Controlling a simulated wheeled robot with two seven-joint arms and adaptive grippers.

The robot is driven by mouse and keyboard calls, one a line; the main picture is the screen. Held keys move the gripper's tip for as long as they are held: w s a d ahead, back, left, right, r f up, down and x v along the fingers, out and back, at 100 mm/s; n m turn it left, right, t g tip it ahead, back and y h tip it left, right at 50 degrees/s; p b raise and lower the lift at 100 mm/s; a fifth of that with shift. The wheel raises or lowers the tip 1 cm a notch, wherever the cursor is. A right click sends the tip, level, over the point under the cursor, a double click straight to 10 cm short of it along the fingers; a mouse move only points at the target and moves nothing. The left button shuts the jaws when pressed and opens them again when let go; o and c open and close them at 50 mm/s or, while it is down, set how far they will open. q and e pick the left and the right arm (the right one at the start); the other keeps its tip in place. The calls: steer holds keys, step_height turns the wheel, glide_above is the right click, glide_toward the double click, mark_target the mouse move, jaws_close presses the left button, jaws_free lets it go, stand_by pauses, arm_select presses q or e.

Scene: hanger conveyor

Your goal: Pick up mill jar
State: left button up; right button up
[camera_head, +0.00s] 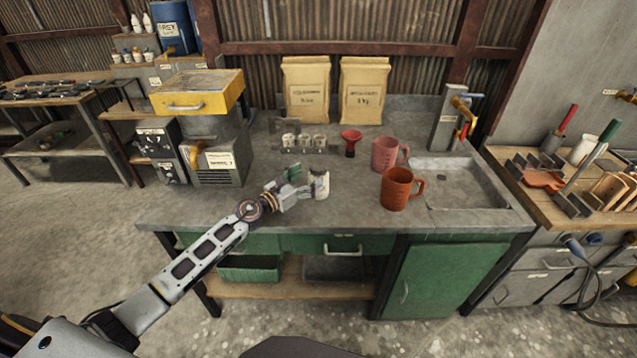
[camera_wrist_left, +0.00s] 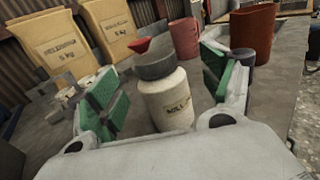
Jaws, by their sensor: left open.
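The mill jar (camera_head: 319,185) is a small cream-white jar standing upright near the front middle of the grey counter (camera_head: 265,215). In the left wrist view the jar (camera_wrist_left: 168,103) shows a dark grey top and lettering reading "MILL". My left gripper (camera_head: 303,186) comes in from the left at the jar's height, right beside it. In the left wrist view its green-padded fingers (camera_wrist_left: 160,88) are spread, with the jar between them in the picture. I cannot tell whether either pad touches it. My right gripper is not in view.
A red funnel (camera_head: 351,140), a pink mug (camera_head: 387,154) and an orange mug (camera_head: 398,189) stand behind and right of the jar. A rack of small cups (camera_head: 304,142) and two paper bags (camera_head: 306,90) are at the back. The sink (camera_head: 465,185) is at right. The counter's front left is clear.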

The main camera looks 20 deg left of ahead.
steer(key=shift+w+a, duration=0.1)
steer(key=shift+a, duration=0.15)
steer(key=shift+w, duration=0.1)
